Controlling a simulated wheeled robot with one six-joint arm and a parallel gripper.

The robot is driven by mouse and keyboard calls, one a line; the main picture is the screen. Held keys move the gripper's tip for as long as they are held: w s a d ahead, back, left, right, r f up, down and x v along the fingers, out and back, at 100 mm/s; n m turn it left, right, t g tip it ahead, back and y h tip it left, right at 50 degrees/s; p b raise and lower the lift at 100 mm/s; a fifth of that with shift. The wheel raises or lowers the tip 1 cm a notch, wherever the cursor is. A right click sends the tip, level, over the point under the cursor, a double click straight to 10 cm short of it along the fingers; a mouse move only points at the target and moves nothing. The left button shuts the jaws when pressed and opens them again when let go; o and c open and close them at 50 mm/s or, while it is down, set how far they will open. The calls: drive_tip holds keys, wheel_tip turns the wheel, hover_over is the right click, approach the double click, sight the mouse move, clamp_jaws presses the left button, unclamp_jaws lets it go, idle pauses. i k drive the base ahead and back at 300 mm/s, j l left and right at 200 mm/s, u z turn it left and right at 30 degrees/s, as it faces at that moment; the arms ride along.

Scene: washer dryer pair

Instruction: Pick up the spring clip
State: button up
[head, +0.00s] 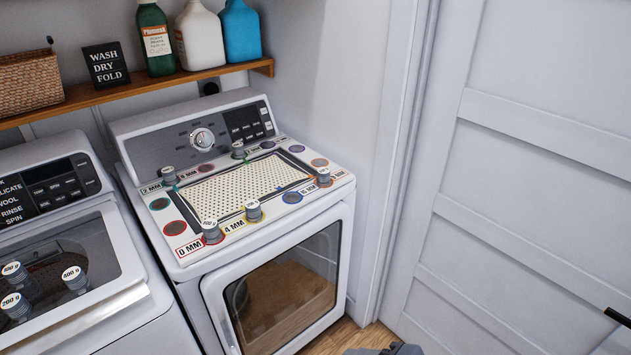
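I cannot make out a spring clip for certain in the head view. The white dryer (183,266) has a panel on top with coloured circles, millimetre labels and a dotted pad (248,186). Small grey round-topped pieces stand around the pad: one at the back left (169,175), one at the back (238,149), one at the right (323,177), and two at the front, left (211,231) and right (253,210). They are too small to tell in detail. My gripper is not clearly in view; only a grey part shows at the bottom edge.
The washer (145,335) at left carries grey weights marked in grams (74,279). A wooden shelf (150,92) above holds a basket (28,82), a sign (106,64) and several bottles (155,38). A white door (540,190) stands at right. A little floor (350,335) shows.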

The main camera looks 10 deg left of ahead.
sight(76, 279)
drive_tip(key=u, duration=2.35)
drive_tip(key=i+j, duration=0.4)
drive_tip(key=i, duration=0.2)
drive_tip(key=i+j, duration=0.35)
drive_tip(key=i, duration=0.2)
